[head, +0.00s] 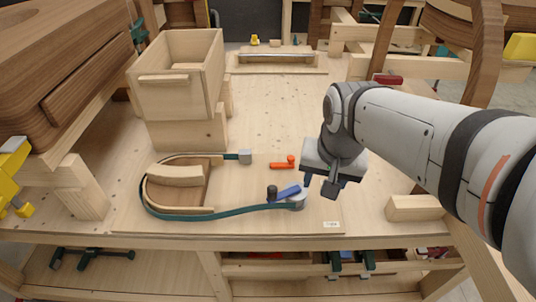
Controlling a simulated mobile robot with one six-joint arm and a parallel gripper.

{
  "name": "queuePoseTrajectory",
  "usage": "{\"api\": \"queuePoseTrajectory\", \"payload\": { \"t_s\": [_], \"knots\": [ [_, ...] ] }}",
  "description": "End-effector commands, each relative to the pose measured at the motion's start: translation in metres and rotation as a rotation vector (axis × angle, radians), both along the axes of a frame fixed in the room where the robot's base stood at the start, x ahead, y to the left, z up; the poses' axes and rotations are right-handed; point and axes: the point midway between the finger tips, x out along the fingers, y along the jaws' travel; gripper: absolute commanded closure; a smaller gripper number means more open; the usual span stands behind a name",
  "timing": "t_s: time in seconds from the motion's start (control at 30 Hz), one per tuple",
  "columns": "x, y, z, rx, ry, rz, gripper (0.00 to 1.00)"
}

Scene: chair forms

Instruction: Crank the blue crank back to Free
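The blue crank (288,193) sits at the front of the wooden board, at the right end of a green band (235,209). It has a dark upright knob (272,192) at its left end and a round grey hub (297,201) at its right. The band curves around a bent wooden form (178,185). My gripper (320,187) is just right of the crank and seems above the board, apart from the knob. Its fingers point down; the gap between them is too unclear to judge. Any Free marking is not readable.
An orange-red lever (284,163) lies behind the crank, near a grey block (245,157) at the band's other end. A wooden box (178,80) stands at back left. A wood block (414,208) lies at right. A small label (332,224) is at the front. The board's middle is clear.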

Motion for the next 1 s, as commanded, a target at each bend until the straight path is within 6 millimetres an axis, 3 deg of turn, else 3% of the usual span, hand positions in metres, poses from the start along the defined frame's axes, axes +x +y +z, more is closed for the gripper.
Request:
{"api": "queuePoseTrajectory", "payload": {
  "t_s": [0.03, 0.2, 0.4, 0.63, 1.0],
  "knots": [
    [0.015, 0.013, -0.008, 0.016, 0.038, -0.063, 0.54],
    [0.055, 0.053, -0.028, 0.049, 0.134, -0.324, 0.54],
    [0.080, 0.087, -0.048, 0.049, 0.198, -0.535, 0.54],
    [0.086, 0.097, -0.066, 0.045, 0.214, -0.600, 0.54],
    [0.086, 0.097, -0.121, 0.045, 0.213, -0.598, 0.54]
  ]
}}
